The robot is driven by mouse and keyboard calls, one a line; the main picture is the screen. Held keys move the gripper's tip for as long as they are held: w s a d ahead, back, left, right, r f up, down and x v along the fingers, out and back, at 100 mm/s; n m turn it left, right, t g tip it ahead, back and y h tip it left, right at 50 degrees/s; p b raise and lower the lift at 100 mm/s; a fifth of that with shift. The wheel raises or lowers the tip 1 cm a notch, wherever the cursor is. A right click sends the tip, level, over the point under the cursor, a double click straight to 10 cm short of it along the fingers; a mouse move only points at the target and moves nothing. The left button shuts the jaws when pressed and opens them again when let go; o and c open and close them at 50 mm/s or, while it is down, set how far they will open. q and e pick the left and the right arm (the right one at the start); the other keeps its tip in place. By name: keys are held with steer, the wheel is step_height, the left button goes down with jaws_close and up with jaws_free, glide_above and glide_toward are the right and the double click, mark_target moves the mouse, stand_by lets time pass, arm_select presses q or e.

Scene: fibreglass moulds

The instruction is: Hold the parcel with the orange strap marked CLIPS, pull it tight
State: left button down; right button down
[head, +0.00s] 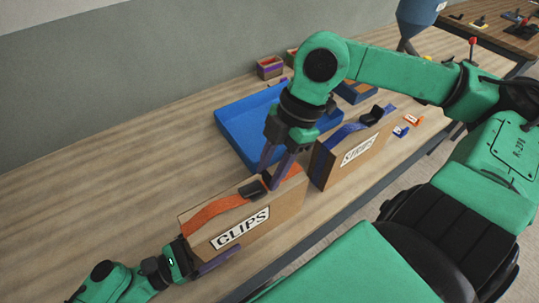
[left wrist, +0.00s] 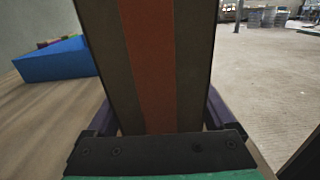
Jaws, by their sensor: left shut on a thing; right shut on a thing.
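The parcel marked CLIPS (head: 270,222) is a brown box standing on the table, with an orange strap (head: 215,211) along its top and a dark buckle (head: 252,189). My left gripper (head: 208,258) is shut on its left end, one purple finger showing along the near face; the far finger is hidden. In the left wrist view the parcel's end (left wrist: 187,60) stands between the fingers, with the strap (left wrist: 148,60) down its middle. My right gripper (head: 270,180) points down and is shut on the strap beside the buckle; its fingertips partly hide the grip.
A second parcel marked STRAPS (head: 345,165) with a blue strap stands just right of the first. A blue tray (head: 240,128) lies behind. Small bins (head: 270,67) and orange and blue clips (head: 402,131) lie farther off. The table's left side is clear.

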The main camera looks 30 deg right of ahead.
arm_select(q)
steer(key=shift+a+f, duration=0.1)
arm_select(e)
steer(key=shift+w+d+r, duration=0.15)
steer(key=shift+d, duration=2.15)
steer(key=shift+c, duration=2.4)
jaws_free()
steer(key=shift+s, duration=0.2)
